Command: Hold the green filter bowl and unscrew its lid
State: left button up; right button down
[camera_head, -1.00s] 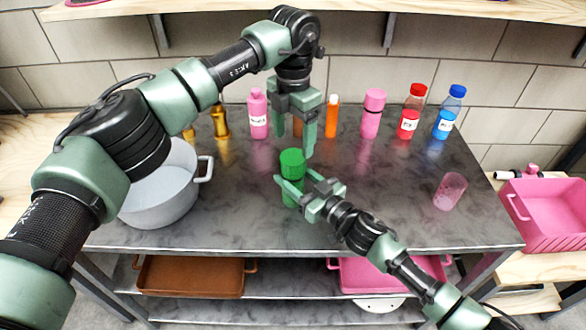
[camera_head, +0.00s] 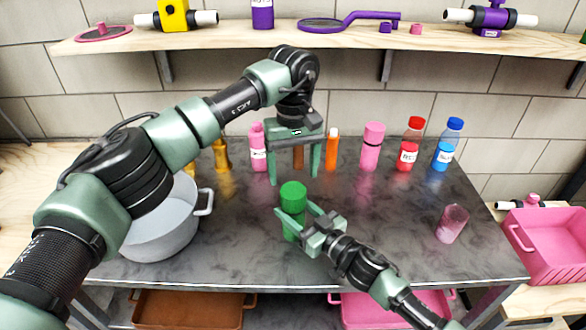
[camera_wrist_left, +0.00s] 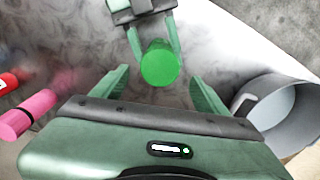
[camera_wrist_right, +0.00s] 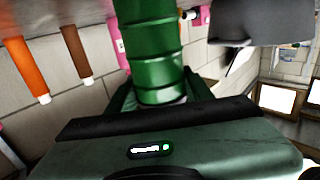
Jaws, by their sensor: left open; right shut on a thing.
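The green filter bowl (camera_head: 291,228) stands upright on the dark table with its green lid (camera_head: 293,194) on top. My right gripper (camera_head: 296,220) is shut around the bowl's body below the lid. The right wrist view shows the ribbed green bowl (camera_wrist_right: 155,50) between the fingers. My left gripper (camera_head: 294,180) is open and empty, pointing down, above and slightly behind the lid. In the left wrist view the round lid (camera_wrist_left: 160,63) lies ahead of the spread fingers, roughly between them. My right gripper covers part of the bowl in the head view.
A grey pot (camera_head: 160,225) stands left of the bowl. Several bottles line the back, including a pink one (camera_head: 372,147), a red one (camera_head: 409,150) and an orange one (camera_head: 332,150). A pink cup (camera_head: 452,223) stands at right. A shelf (camera_head: 330,37) hangs above.

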aim_at(293, 190)
pick_arm(q)
jog(key=m, duration=0.5)
pick_arm(e)
jog(key=shift+f, duration=0.15)
pick_arm(q)
jog(key=m, duration=0.2)
jog(key=shift+f+m, duration=0.15)
jog(key=shift+m, duration=0.15)
jog(key=shift+f, duration=3.9)
